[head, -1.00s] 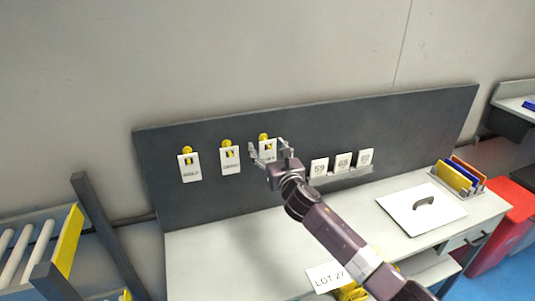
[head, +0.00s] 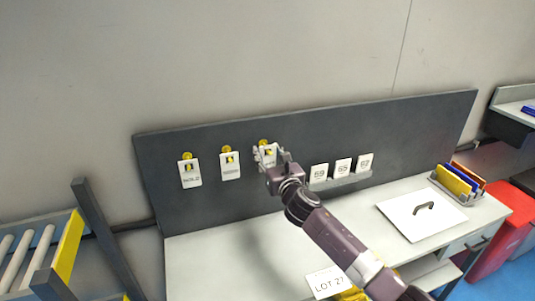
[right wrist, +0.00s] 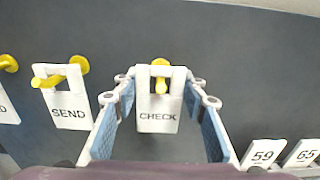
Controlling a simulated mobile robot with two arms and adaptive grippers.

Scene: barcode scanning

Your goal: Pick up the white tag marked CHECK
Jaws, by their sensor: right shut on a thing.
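The white tag marked CHECK (right wrist: 157,121) hangs upright on a yellow peg (right wrist: 161,80) on the dark board. In the head view it is the rightmost of the hanging tags (head: 267,156), partly covered by my gripper. My right gripper (right wrist: 161,90) has one finger at each side edge of the tag's upper part and is shut on it. The peg still passes through the tag's top opening. In the head view my right gripper (head: 270,157) is at the board. My left gripper is not in view.
Number cards 59 (head: 319,173), 65 (head: 343,168) and a third stand on a ledge at right. A handled white panel (head: 405,219) lies on the bench (head: 205,260).

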